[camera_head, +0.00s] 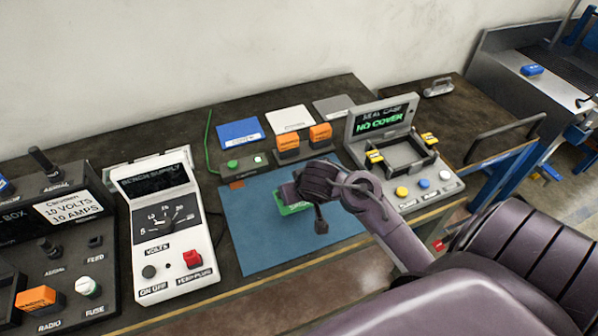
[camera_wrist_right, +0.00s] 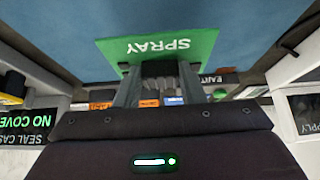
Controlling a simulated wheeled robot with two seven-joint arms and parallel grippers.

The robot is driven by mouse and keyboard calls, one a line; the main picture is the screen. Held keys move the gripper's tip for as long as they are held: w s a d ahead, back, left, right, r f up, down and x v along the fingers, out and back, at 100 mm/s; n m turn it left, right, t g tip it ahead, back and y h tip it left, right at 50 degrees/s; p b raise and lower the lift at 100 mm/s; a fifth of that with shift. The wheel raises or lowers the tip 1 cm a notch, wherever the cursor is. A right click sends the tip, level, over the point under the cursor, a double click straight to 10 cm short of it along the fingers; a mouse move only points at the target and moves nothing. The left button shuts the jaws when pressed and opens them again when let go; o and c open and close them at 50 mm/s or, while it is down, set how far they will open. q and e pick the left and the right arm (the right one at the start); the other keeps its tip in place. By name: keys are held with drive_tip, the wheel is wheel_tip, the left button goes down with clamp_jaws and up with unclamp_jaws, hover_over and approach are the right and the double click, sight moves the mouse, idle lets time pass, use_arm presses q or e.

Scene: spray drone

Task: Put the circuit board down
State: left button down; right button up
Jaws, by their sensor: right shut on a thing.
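The circuit board is a green plate marked SPRAY (camera_wrist_right: 160,47), seen upside down in the right wrist view. In the head view a green part of it (camera_head: 290,208) shows beside my right gripper (camera_head: 296,198), over the blue mat (camera_head: 258,248). My right gripper is shut on the board's edge; its two fingers also show in the right wrist view (camera_wrist_right: 160,82). I cannot tell whether the board touches the mat or hangs just above it. My right arm hides part of the mat's right side. My left gripper is not in view.
The white bench supply (camera_head: 165,225) stands left of the mat. The seal case (camera_head: 402,150), reading NO COVER, stands to the right. Blue, white and grey plates and orange blocks (camera_head: 288,143) lie behind. The mat's front and left parts are clear.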

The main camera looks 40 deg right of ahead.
drive_tip(key=shift+f, duration=0.4)
drive_tip(key=shift+a+f, duration=0.1)
drive_tip(key=shift+f, duration=0.25)
wheel_tip(320, 180, down, 2)
drive_tip(key=shift+f+b, duration=0.25)
drive_tip(key=shift+b, duration=0.45)
drive_tip(key=shift+f, duration=0.35)
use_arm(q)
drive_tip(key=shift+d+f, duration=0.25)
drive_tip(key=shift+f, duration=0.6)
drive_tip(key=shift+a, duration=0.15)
